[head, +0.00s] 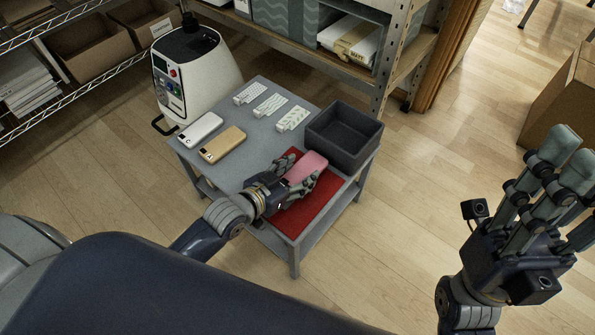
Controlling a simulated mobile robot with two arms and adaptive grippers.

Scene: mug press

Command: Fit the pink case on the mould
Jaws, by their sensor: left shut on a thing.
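The pink case (308,164) is in the fingers of my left gripper (300,180), over the red mat (312,209) on the small grey table. The gripper is shut on it, and the fingers cover part of the case. I cannot tell whether the case touches the mat. A white phone-shaped piece (201,127) and a tan one (223,144) lie on the left of the table; I cannot tell if either is the mould. My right gripper (556,180) is open and empty, off to the right of the table.
A white machine (196,75) with a control panel stands at the table's back left. Several patterned white strips (270,105) lie along the table's back. An empty dark bin (344,137) stands at the right corner.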

